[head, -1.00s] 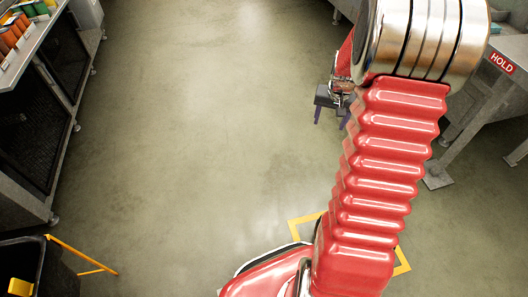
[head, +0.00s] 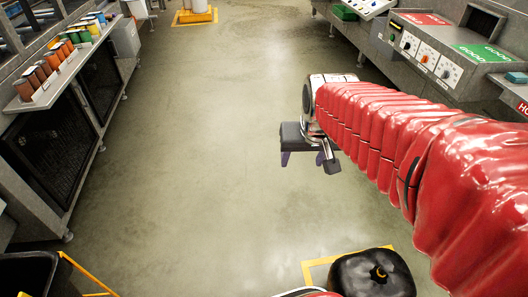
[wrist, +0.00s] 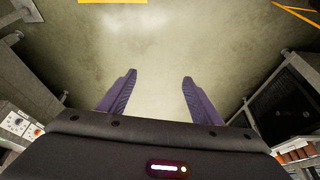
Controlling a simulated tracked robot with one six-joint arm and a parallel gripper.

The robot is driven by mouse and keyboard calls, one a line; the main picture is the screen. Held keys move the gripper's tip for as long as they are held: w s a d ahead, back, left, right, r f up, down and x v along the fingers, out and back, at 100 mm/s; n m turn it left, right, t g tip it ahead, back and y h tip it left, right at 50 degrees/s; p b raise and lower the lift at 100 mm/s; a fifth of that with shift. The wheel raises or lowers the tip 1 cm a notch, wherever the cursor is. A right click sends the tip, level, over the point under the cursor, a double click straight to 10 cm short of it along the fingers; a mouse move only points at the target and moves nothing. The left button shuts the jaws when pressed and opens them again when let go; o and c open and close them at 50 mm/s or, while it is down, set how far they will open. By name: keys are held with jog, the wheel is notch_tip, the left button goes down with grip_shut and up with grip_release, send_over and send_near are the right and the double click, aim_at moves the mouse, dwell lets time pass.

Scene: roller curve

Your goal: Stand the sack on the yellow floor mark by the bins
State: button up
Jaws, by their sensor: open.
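A black sack (head: 372,275) with a gathered, tied top stands upright at the bottom right of the head view. It is within the yellow floor mark (head: 322,263), whose far edge and left corner show. The sack's base and the mark's near side are out of frame or hidden. My gripper (head: 303,160) is beyond the sack, above open floor, apart from it. In the wrist view my gripper (wrist: 158,88) has its two purple fingers wide apart, with only bare floor between them.
A dark bin (head: 30,272) with a yellow frame stands at the lower left. A bench with colored cans (head: 58,52) runs along the left. A control console (head: 425,55) stands at the right. The floor between is clear. A yellow post base (head: 195,12) stands far back.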

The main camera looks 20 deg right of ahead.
jog(key=s+a+r+n+t+y, duration=0.1)
jog(key=s+a+r+n, duration=0.1)
jog(key=s+a, duration=0.7)
jog(key=shift+s+r+n, duration=0.25)
jog(key=shift+s+n, duration=0.25)
jog(key=shift+s, duration=0.2)
jog(key=shift+c, duration=0.2)
